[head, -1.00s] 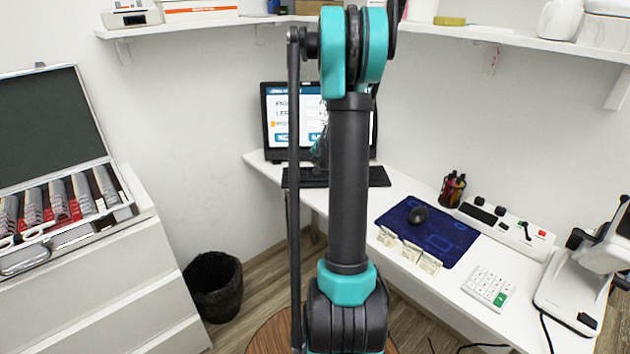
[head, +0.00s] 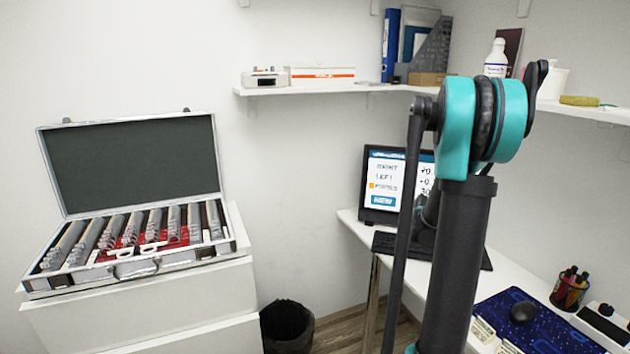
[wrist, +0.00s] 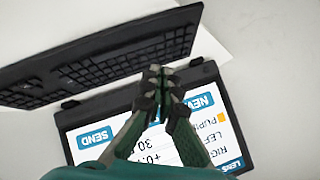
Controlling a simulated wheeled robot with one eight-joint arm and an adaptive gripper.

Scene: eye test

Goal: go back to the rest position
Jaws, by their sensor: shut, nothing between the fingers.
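My gripper (wrist: 160,75) is shut and empty in the wrist view, its fingertips together. Behind the fingers, the wrist view shows the monitor (wrist: 75,118) upside down, its screen lit with NEW and SEND buttons. The black keyboard (wrist: 110,62) lies beyond the fingertips. I cannot tell whether the fingers touch anything. In the head view my raised arm stands at the right, in front of the desk, and mostly hides the gripper. The monitor (head: 378,203) and keyboard (head: 386,241) also show there, partly covered by my arm.
An open lens case (head: 150,268) sits on a white cabinet (head: 190,300) at the left. A black bin (head: 287,325) stands on the floor beside it. A wall shelf (head: 330,88) runs above. The desk holds a mouse (head: 523,312) and a pen holder (head: 570,290).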

